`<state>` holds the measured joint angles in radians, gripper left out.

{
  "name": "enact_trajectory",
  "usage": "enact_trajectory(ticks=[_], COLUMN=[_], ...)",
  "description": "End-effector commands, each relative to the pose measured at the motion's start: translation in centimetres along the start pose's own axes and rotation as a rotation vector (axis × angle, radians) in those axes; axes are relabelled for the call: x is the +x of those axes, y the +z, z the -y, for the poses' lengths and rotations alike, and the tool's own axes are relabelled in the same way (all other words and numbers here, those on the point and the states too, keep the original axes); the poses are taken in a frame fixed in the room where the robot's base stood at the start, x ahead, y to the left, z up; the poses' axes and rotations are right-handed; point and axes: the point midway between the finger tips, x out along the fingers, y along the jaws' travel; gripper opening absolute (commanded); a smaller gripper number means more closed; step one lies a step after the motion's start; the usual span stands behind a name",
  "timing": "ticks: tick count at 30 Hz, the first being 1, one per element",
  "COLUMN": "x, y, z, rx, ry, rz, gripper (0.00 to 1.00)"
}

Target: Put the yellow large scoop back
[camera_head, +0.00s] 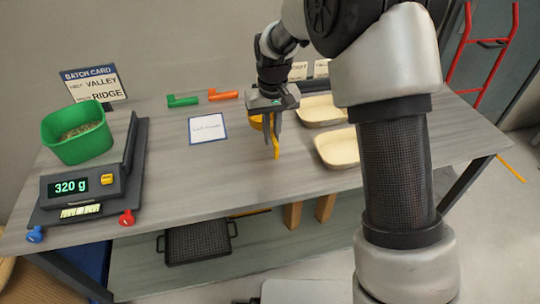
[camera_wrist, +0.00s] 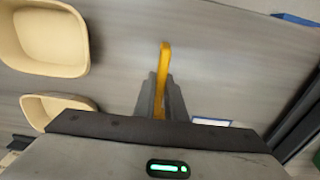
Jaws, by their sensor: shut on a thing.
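The yellow large scoop (camera_head: 276,150) is held in my gripper (camera_head: 273,128), above the middle of the grey table. Its yellow handle hangs down between the fingers. A rounded yellow part shows just left of the fingers, partly hidden by them. In the wrist view, the yellow scoop (camera_wrist: 164,60) sticks out as a narrow strip between the two fingers of my gripper (camera_wrist: 161,92). The rest of it is hidden there. A white card with a blue border (camera_head: 208,128) lies flat on the table, left of my gripper; its writing is too small to read.
A green scoop (camera_head: 183,100) and an orange scoop (camera_head: 223,95) lie behind the card. Two cream trays (camera_head: 340,160) stand right of my gripper. A scale (camera_head: 85,185) reading 320 g carries a green tub (camera_head: 75,145) at left. Bare table lies in front of the card.

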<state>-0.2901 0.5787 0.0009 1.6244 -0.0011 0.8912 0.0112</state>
Motion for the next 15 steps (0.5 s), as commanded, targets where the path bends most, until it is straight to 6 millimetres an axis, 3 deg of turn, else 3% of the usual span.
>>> enact_trajectory(ticks=[3, 10, 15], x=[2.2, 4.0, 6.5], y=[0.1, 0.2, 0.3], z=[0.0, 0.0, 0.0], rx=[0.0, 0.0, 0.0], ry=[0.0, 0.0, 0.0], rz=[0.002, 0.001, 0.002], gripper=[0.0, 0.0, 0.0])
